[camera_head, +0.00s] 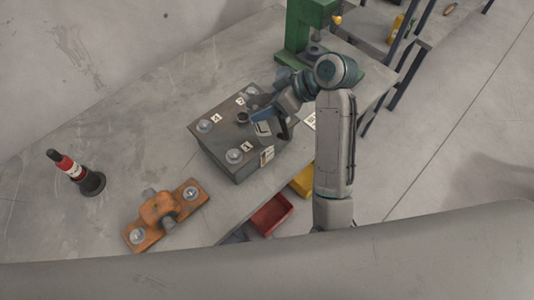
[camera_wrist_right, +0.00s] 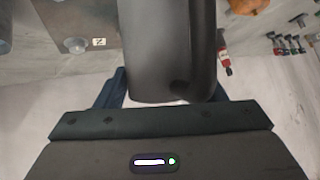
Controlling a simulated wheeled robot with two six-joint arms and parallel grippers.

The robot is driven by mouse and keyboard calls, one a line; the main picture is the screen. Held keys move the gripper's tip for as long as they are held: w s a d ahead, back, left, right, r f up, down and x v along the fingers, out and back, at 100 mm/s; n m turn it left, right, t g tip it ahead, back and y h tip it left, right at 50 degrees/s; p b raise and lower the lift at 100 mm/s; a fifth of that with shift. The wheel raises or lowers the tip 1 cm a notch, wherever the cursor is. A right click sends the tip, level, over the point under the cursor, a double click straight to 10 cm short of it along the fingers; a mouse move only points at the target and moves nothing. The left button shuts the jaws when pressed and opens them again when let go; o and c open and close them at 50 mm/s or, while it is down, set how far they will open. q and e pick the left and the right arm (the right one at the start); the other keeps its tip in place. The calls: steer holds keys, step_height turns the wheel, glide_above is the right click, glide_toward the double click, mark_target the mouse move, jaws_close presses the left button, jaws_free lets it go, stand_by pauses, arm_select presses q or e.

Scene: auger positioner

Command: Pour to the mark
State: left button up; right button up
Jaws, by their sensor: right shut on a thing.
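A dark grey box (camera_head: 225,150) with several round metal studs and white lettered tags stands on the grey bench. A small round dark part (camera_head: 242,118) shows on its top. My right gripper (camera_head: 270,128) is over the box's right side, tilted. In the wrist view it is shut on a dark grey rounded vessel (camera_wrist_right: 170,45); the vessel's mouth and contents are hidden. One box stud and its tag show at the upper left of the wrist view. No fill mark can be made out. My left gripper is not in view.
An orange fixture (camera_head: 165,212) lies near the front edge. Red (camera_head: 271,214) and yellow (camera_head: 303,180) bins sit below the edge. A green machine (camera_head: 298,45) stands behind.

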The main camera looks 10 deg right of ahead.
steer(key=shift+w+a+r, duration=0.1)
steer(key=shift+r, duration=0.2)
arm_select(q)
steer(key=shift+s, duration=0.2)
arm_select(e)
steer(key=shift+w+g+h, duration=0.15)
steer(key=shift+g+h, duration=0.15)
stand_by(0.4)
